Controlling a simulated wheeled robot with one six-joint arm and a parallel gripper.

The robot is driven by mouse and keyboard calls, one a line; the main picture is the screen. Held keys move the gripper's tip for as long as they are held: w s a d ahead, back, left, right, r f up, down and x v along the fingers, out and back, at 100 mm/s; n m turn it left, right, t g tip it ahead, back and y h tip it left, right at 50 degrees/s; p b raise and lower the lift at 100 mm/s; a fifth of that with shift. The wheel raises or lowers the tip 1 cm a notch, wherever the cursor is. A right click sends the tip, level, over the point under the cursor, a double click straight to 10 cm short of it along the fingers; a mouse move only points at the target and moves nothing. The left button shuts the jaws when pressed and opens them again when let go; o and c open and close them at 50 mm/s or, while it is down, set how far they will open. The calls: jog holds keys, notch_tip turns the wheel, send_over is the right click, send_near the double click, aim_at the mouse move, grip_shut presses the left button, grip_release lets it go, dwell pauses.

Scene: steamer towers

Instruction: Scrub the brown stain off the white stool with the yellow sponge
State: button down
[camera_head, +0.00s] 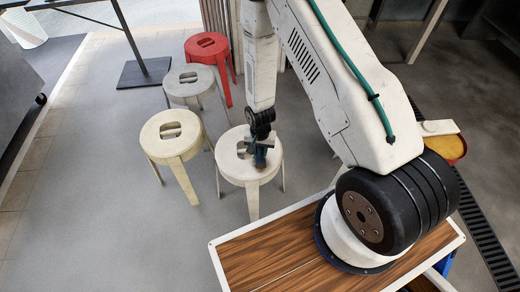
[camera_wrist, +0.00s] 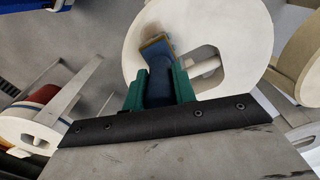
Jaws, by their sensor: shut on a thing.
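The white stool (camera_head: 236,168) stands on the floor beyond the wooden counter, with a slotted hole in its seat. In the wrist view its seat (camera_wrist: 240,30) fills the upper middle. My gripper (camera_head: 260,143) is over the seat. Its green fingers (camera_wrist: 160,88) are shut on the sponge (camera_wrist: 156,48), which shows a dark blue body and a yellowish far edge. The sponge's end is at or just above the seat; I cannot tell if it touches. A faint brownish patch (camera_wrist: 152,29) shows on the seat beside the sponge's tip, partly hidden by it.
A cream stool (camera_head: 160,148), a grey stool (camera_head: 181,88) and a red stool (camera_head: 204,46) stand to the left and behind. The wooden counter (camera_head: 262,262) is in front. A dark stand base (camera_head: 140,73) lies at the back left. The left floor is clear.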

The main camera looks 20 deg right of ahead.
jog(key=shift+f, duration=0.2)
jog(key=shift+s, duration=0.1)
jog(key=shift+s+a+r, duration=0.1)
jog(key=shift+s+a, duration=0.15)
jog(key=shift+s, duration=0.45)
jog(key=shift+s+a, duration=0.2)
jog(key=shift+s, duration=0.45)
jog(key=shift+s+a+r, duration=0.1)
jog(key=shift+s+a, duration=0.15)
jog(key=shift+s, duration=0.45)
jog(key=shift+w+f, duration=0.1)
jog(key=shift+w+d+f, duration=0.1)
jog(key=shift+w+d, duration=0.15)
jog(key=shift+w, duration=0.45)
jog(key=shift+w+d+r, duration=0.1)
jog(key=shift+w+d, duration=0.1)
jog(key=shift+w, duration=0.45)
jog(key=shift+w+d+f, duration=0.1)
jog(key=shift+w+d, duration=0.15)
jog(key=shift+w, duration=0.45)
jog(key=shift+s, duration=0.1)
jog(key=shift+s+a, duration=0.25)
jog(key=shift+s, duration=0.45)
jog(key=shift+s+a, duration=0.2)
jog(key=shift+s, duration=0.45)
jog(key=shift+s+a, duration=0.25)
jog(key=shift+s, duration=0.45)
